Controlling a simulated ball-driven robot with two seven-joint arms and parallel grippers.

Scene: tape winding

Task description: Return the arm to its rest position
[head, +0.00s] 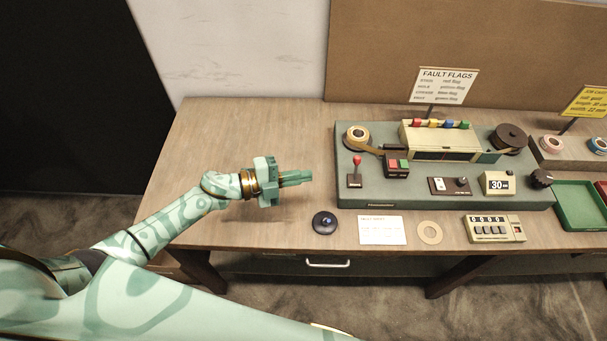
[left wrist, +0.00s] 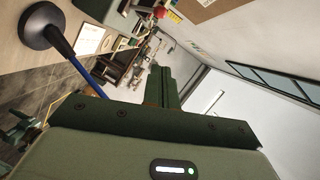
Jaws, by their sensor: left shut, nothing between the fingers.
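My left arm, patterned in mint green, comes in from the left in the head view. Its gripper (head: 297,178) is above the left part of the wooden table and points right, toward the tape winding machine (head: 350,188). The gripper is shut and empty, with its fingers together, and stands apart from the machine's left side. In the left wrist view the closed fingers (left wrist: 163,85) show in the middle, with nothing between them.
A green tray (head: 577,206) is at right. The table's left part (head: 215,135) is clear.

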